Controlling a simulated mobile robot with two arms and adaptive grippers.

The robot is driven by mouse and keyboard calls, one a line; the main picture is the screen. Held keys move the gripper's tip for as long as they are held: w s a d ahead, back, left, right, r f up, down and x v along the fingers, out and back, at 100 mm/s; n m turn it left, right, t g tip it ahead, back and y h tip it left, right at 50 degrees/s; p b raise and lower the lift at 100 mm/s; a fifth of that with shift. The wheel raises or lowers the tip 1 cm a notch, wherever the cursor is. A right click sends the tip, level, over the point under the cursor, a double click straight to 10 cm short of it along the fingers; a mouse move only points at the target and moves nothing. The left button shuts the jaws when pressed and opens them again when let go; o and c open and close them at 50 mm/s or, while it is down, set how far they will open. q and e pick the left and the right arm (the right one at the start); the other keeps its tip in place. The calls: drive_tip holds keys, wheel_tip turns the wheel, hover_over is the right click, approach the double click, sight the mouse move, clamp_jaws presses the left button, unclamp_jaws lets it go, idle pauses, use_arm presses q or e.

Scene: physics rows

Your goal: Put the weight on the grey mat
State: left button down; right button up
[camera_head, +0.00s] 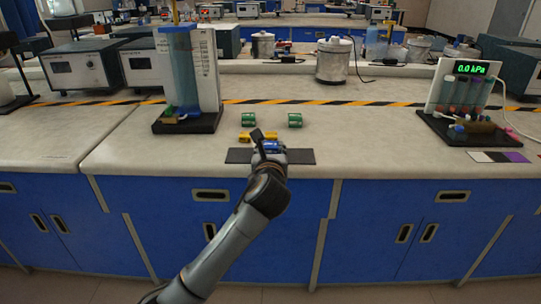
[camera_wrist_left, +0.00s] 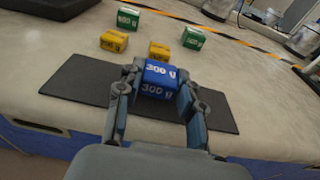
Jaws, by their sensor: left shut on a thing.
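A blue weight marked 300 g (camera_wrist_left: 158,78) is between the fingers of my left gripper (camera_wrist_left: 155,92), which is shut on it. In the head view the left gripper (camera_head: 266,148) is over the dark grey mat (camera_head: 300,157) at the front edge of the bench, and the blue weight (camera_head: 272,146) shows only partly. The mat also shows in the left wrist view (camera_wrist_left: 80,82), under and around the weight. I cannot tell whether the weight touches the mat. My right gripper is not in view.
Behind the mat stand green weights (camera_wrist_left: 128,17) (camera_wrist_left: 194,38) and yellow weights (camera_wrist_left: 114,40) (camera_wrist_left: 159,50).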

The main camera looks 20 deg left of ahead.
use_arm(q)
drive_tip(key=shift+f, duration=0.3)
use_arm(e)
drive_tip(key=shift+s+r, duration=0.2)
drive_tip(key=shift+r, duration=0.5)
use_arm(q)
drive_tip(key=c, duration=1.2)
unclamp_jaws()
drive_tip(key=shift+f, duration=0.15)
drive_tip(key=o, duration=0.3)
drive_tip(key=shift+o, duration=0.3)
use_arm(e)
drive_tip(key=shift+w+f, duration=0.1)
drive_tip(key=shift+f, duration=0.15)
